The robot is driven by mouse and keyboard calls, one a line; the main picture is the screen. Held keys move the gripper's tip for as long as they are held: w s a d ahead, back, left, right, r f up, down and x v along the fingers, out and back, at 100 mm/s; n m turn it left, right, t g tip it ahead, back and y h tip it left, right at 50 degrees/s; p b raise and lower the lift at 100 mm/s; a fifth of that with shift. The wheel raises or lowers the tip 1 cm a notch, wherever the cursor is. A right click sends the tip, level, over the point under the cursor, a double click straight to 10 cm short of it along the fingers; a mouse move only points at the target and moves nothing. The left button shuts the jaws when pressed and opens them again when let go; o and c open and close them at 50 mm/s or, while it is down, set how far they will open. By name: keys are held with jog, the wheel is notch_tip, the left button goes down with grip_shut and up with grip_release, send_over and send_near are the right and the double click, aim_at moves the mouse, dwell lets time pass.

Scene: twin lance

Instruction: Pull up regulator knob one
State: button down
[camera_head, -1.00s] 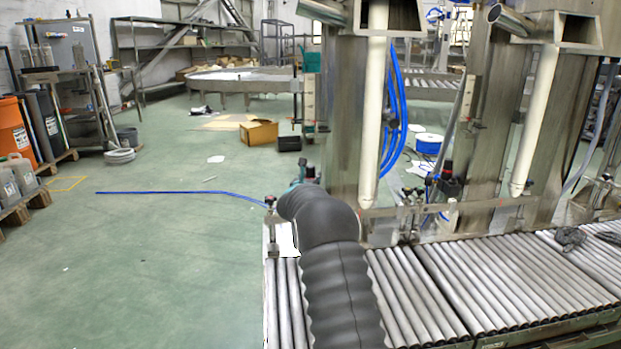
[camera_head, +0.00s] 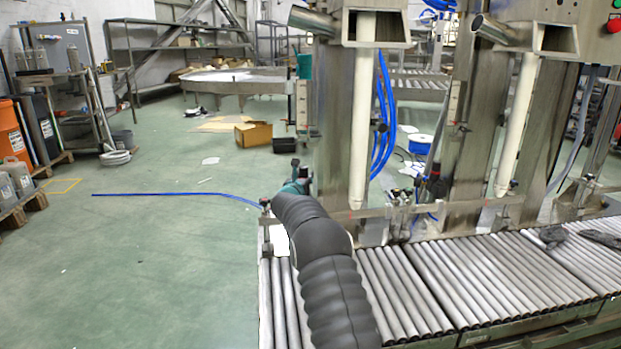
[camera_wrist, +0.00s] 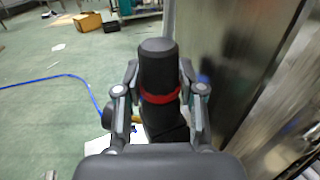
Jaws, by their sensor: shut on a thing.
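In the wrist view a black cylindrical regulator knob (camera_wrist: 158,68) with a red ring around its lower part stands between the two fingers. My gripper (camera_wrist: 160,90) is shut on it, one grey finger against each side near the ring. The black body below the knob is partly hidden by my gripper. In the head view my gripper (camera_head: 300,180) shows only as a small teal and grey part beyond my dark arm, beside the first steel column. The knob it holds cannot be made out there.
A roller conveyor (camera_head: 440,285) runs along the front right. Steel columns (camera_head: 335,120) with white pipes (camera_head: 362,130) rise behind it. A similar dark knob (camera_head: 434,178) sits near the second column. A blue hose (camera_head: 180,194) lies on open green floor at left.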

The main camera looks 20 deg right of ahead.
jog(key=c, duration=0.9)
grip_release()
jog(key=shift+d+r, duration=0.1)
jog(key=shift+r, duration=0.3)
jog(key=shift+c, duration=0.2)
jog(key=shift+f, duration=0.15)
jog(key=shift+a, duration=0.2)
jog(key=shift+s+a, duration=0.1)
jog(key=shift+s, duration=0.1)
jog(key=v, duration=1.1)
jog(key=shift+s, duration=0.3)
jog(key=shift+a, duration=0.1)
